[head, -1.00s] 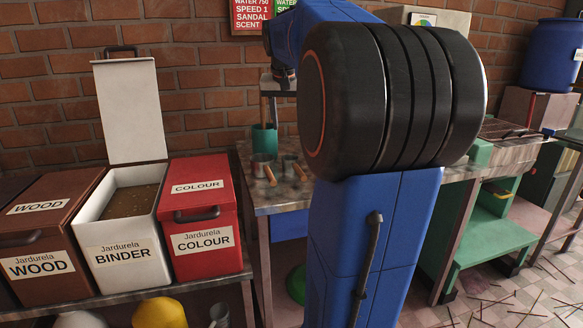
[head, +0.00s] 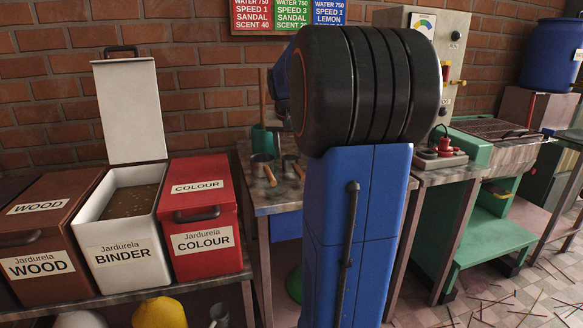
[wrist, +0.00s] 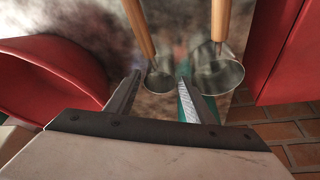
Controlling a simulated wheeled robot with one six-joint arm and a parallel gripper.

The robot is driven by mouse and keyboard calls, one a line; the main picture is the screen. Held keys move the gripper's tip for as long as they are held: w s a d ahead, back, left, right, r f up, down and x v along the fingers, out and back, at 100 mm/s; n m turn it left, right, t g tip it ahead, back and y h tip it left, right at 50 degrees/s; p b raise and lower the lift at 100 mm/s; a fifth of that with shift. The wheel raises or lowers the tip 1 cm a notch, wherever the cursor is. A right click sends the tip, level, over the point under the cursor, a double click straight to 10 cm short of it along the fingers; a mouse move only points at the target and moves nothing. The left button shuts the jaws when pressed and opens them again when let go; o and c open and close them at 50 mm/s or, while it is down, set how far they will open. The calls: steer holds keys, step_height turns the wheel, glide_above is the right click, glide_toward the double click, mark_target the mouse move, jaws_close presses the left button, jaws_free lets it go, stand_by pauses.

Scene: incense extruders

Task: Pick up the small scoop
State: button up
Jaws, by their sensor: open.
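Two metal scoops with wooden handles stand side by side on the worktable. The small scoop (head: 290,160) is the right one in the head view. In the wrist view it is the left one (wrist: 158,80), its cup showing between my fingertips and its handle pointing up the picture. The larger scoop (head: 260,160) is also in the wrist view (wrist: 218,76), to the right of my right finger. My gripper (wrist: 160,77) is open and empty. I cannot tell how far it is above the small scoop. In the head view my arm hides the gripper.
A green cup (head: 265,141) holding sticks stands behind the scoops. A red bowl (wrist: 50,75) is left of my fingers in the wrist view. The red colour bin (head: 201,215) stands beside the table, with the binder bin (head: 122,244) and its raised lid beyond.

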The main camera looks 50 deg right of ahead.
mark_target(290, 171)
steer(key=shift+x, duration=2.4)
steer(key=shift+w, duration=0.1)
steer(key=c, duration=0.7)
steer(key=shift+c, duration=0.2)
steer(key=shift+r, duration=0.1)
step_height(290, 171, up, 10)
